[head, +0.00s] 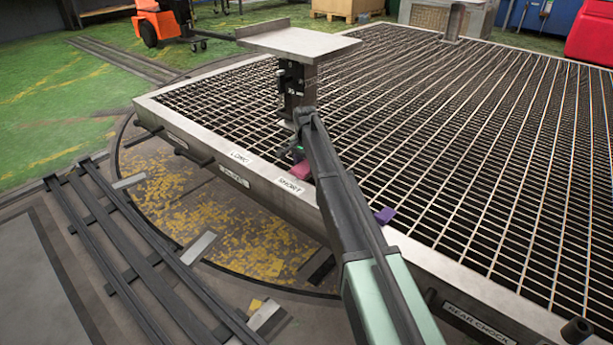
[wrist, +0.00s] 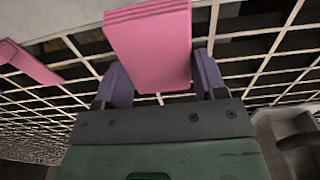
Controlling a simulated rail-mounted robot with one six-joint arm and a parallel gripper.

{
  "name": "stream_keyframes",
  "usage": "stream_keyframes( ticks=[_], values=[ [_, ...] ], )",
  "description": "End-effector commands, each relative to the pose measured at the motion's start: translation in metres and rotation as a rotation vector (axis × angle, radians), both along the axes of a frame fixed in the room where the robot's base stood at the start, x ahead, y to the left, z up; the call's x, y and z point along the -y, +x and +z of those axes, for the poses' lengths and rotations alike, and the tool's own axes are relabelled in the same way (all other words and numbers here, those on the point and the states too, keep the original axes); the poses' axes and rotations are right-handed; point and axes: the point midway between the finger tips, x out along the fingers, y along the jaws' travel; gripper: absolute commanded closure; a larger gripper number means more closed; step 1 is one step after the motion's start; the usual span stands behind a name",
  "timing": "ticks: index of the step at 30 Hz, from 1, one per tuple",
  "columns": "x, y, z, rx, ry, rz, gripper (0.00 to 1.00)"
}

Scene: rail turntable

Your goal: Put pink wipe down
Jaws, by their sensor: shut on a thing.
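My gripper (wrist: 154,82) has purple fingers on either side of a pink wipe (wrist: 150,42), a flat folded block, and is shut on it. In the wrist view the wipe is over the grating (wrist: 270,50); I cannot tell whether it touches. In the head view my gripper (head: 297,158) points down near the grating's front edge, by the SHORT label, with pink (head: 301,171) showing below it. My arm partly hides this spot. Another pink piece (wrist: 30,62) lies on the grating at the left of the wrist view.
A small purple piece (head: 385,215) lies on the grating right of my arm. A metal frame (head: 255,168) with LONG and SHORT labels edges the grating. A flat-topped stand (head: 298,42) rises behind my gripper. Much of the grating to the right is clear.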

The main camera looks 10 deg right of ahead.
Motion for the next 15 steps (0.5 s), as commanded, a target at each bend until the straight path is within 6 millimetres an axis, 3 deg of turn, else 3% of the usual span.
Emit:
stream_keyframes(
  ticks=[1,13,14,15],
  values=[
    [-0.0001,0.0,-0.0197,0.0,0.0,0.0,0.54],
    [0.0,0.0,-0.0206,0.0,0.0,0.0,0.54],
    [0.0,0.0,-0.0188,0.0,0.0,0.0,0.31],
    [0.0,0.0,-0.0184,0.0,0.0,0.0,0.24]
  ],
)
